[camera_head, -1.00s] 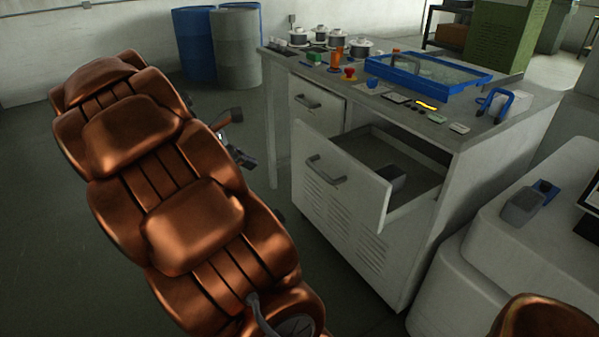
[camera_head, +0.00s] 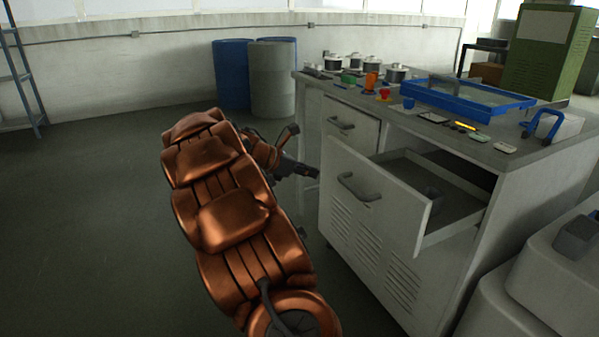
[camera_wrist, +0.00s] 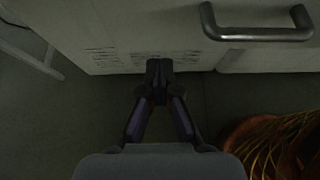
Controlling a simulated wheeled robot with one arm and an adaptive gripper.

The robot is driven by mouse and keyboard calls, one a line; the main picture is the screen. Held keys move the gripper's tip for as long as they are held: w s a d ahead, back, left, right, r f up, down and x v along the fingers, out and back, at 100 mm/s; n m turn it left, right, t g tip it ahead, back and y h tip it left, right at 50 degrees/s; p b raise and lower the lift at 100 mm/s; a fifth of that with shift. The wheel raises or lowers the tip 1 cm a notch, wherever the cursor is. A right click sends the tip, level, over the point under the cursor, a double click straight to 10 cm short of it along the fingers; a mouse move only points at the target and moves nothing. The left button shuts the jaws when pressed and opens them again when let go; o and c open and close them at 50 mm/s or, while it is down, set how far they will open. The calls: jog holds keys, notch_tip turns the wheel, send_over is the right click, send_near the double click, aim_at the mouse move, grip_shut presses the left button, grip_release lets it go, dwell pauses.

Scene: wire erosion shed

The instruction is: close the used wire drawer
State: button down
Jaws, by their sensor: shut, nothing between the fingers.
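A pale grey drawer (camera_head: 385,201) in the workbench cabinet stands pulled out, its front clear of the cabinet and its inside showing. It has a bar handle (camera_head: 357,187) on its front and a small dark box (camera_head: 431,198) inside. No label tells whether it is the used wire drawer. My gripper (camera_head: 314,173) is left of the drawer front, low beside the cabinet, apart from the handle. In the wrist view my gripper (camera_wrist: 159,68) is shut and empty, its tips before a vented panel (camera_wrist: 110,40). A bar handle (camera_wrist: 257,30) shows at the upper right there.
A second drawer (camera_head: 350,131) to the left is shut. The bench top holds wire spools (camera_head: 396,74), a blue-framed tray (camera_head: 465,101) and a blue clamp-like item (camera_head: 543,124). Blue and grey drums (camera_head: 272,80) stand behind. The floor at left is clear.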

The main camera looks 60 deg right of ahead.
jog(key=shift+s+d+f+b, duration=0.3)
jog(key=shift+s+d, duration=0.25)
jog(key=shift+d, duration=0.45)
jog(key=shift+s+d+f+b, duration=0.25)
jog(key=shift+s+d, duration=0.35)
jog(key=shift+d, duration=0.35)
jog(key=shift+s+d+f+b, duration=0.3)
jog(key=shift+s+d, duration=0.25)
jog(key=shift+d, duration=0.45)
jog(key=shift+d+r+p, duration=0.1)
jog(key=shift+p, duration=0.2)
